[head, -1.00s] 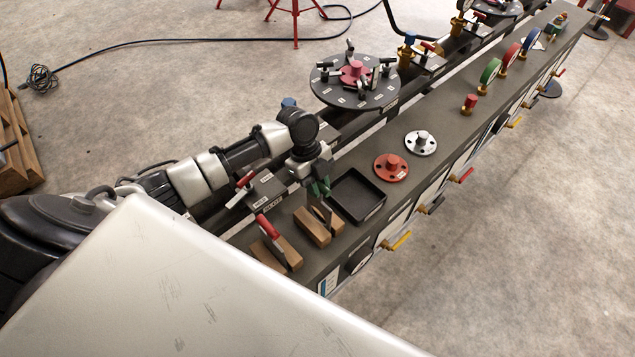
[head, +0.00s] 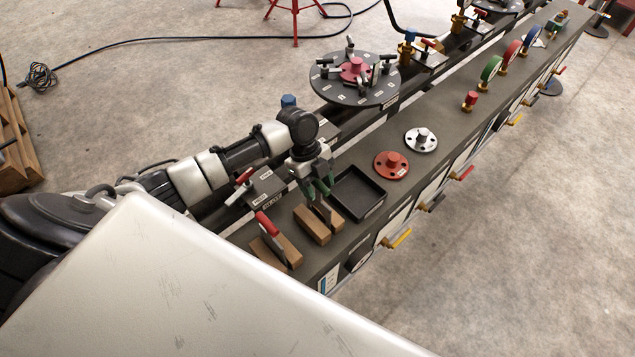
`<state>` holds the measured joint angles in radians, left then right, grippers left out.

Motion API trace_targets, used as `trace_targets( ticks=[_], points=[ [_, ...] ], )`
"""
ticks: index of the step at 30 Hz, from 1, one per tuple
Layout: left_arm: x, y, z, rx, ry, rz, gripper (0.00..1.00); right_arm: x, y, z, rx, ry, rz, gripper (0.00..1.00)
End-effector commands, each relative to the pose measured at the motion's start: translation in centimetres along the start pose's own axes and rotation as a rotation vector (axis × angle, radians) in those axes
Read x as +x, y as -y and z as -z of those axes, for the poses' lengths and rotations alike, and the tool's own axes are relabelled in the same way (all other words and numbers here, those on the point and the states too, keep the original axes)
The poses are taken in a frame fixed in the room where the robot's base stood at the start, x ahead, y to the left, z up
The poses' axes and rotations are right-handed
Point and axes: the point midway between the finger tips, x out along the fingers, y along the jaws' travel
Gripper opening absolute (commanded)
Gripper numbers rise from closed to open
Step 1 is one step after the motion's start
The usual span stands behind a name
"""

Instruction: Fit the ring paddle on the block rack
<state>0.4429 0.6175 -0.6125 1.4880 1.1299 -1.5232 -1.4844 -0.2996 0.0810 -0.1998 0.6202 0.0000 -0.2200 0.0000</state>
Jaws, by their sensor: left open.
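The block rack is a pair of slotted wooden blocks near the front end of the dark bench. A red-handled paddle (head: 267,224) stands in the nearer block (head: 287,251). A dark, thin piece (head: 326,211), perhaps the ring paddle, stands upright at the slot of the farther block (head: 312,226). Its ring shape cannot be made out. My left gripper (head: 318,190), with green fingertips, is open just above this dark piece and hides its top. Whether the fingers touch it cannot be told. My right gripper is out of view.
An empty black tray (head: 360,193) lies right beside the farther block. Red (head: 391,166) and silver (head: 421,140) flanges sit beyond it. A round dark turntable (head: 356,82) stands behind. A red-handled clamp (head: 243,178) is left of my gripper.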

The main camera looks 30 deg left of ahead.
Motion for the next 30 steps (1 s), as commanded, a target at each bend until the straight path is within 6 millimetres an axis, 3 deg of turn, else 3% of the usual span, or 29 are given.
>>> trace_targets(
  ticks=[5,18,23,30],
  points=[
    [-1.3,0.1,-0.1,0.0,0.002,0.003,0.5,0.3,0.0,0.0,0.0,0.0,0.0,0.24],
    [-9.4,0.1,-0.1,0.001,0.001,0.004,0.5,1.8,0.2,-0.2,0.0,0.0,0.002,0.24],
    [-10.7,0.1,0.0,0.001,0.0,0.002,0.5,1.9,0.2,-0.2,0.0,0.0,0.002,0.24],
    [-10.9,0.0,0.0,0.001,-0.001,0.002,0.5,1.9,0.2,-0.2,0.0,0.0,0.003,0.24]
  ],
)
